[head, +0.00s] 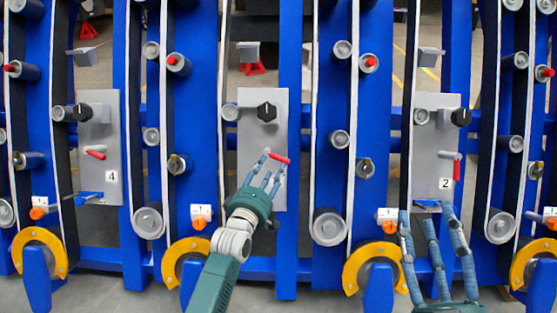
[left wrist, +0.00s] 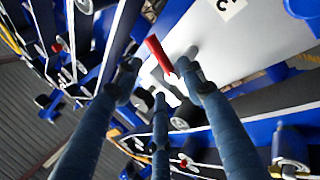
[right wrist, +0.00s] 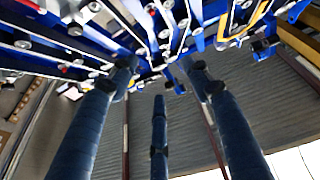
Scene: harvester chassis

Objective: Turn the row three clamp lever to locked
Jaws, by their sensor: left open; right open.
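The row three clamp lever (head: 279,158) is a red handle on the middle grey panel (head: 248,135), slanting slightly down to the right, near horizontal. My left gripper (head: 270,175) is open with its fingertips right at the lever. In the left wrist view the red lever (left wrist: 158,53) shows just beyond and between the open fingertips (left wrist: 160,72); I cannot tell whether they touch it. The panel's number is hidden in the head view. My right gripper (head: 427,220) is open and empty in front of the lower part of the panel marked 2.
The panel marked 4 (head: 98,135) has a near-horizontal red lever (head: 95,154). The panel marked 2 (head: 432,135) has its red lever (head: 457,170) hanging down. A black knob (head: 267,112) sits above the row three lever. Blue frames, rollers and yellow guards (head: 40,240) surround the panels.

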